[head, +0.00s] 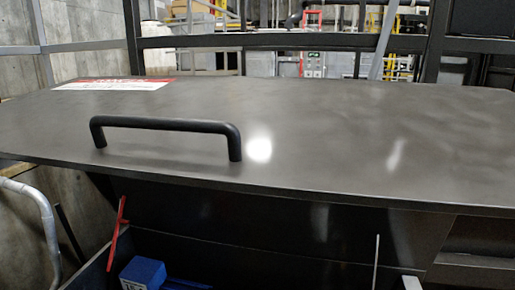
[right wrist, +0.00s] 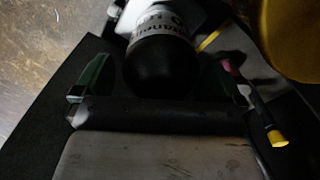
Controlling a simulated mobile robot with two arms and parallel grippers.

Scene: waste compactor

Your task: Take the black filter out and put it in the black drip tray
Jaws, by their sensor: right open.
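In the right wrist view, a dark cylinder with a rounded black end and a white printed band (right wrist: 160,62) lies ahead of my right gripper (right wrist: 155,85); it looks like the black filter, but the view is dim. The gripper is open, with one greenish-padded finger on each side of the black end. I cannot tell whether a finger touches it. No black drip tray can be made out for certain in either view. My left gripper is not in view.
A wide dark metal lid (head: 330,130) with a black bar handle (head: 165,125) spans the head view. Below its front edge are a blue object (head: 145,273) and a red rod (head: 119,230). A large yellow object (right wrist: 290,35) fills the wrist view's upper right.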

